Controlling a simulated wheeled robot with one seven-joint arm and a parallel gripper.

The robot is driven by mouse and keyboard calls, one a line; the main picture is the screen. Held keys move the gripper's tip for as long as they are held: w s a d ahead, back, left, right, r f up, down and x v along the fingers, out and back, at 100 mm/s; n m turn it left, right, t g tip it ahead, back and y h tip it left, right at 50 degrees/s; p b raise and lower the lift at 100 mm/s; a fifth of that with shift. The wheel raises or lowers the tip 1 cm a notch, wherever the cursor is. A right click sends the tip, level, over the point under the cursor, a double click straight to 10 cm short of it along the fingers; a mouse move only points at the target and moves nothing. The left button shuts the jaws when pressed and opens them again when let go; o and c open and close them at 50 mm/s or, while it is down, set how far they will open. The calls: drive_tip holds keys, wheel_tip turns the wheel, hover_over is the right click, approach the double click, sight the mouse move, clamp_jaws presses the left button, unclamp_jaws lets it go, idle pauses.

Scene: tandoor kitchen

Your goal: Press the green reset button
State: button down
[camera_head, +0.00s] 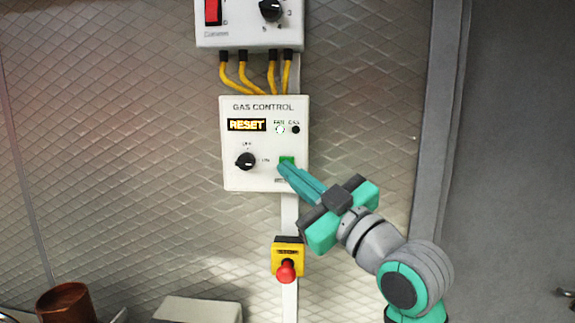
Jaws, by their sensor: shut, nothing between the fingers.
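A white gas control box (233,179) is fixed to the quilted metal wall, near the middle of the view. The green reset button (287,160) is at its lower right, and its upper part shows. My gripper (283,168) is shut and empty, reaching up from the lower right. Its fingertips are at the button and cover its lower part. I cannot tell whether they touch it. The box's display shows RESET in lit letters (246,125). The fan lamp (280,129) looks white and lit, and the gas lamp (296,130) is dark.
A black knob (246,161) sits left of the button. A yellow box with a red emergency knob (286,271) is below, close to my gripper. Yellow cables (244,75) run up to another control box (238,37). A copper pot (66,303) stands at the lower left.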

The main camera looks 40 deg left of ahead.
drive_tip(key=shift+s, duration=0.1)
idle(0.4)
drive_tip(key=shift+s+a, duration=0.1)
drive_tip(key=shift+s, duration=0.05)
idle(0.8)
drive_tip(key=shift+w+a, duration=0.2)
drive_tip(key=shift+w, duration=0.25)
drive_tip(key=shift+w+a, duration=0.2)
drive_tip(key=shift+w, duration=0.15)
idle(0.8)
drive_tip(key=shift+s+d, duration=0.45)
drive_tip(key=shift+s, duration=0.25)
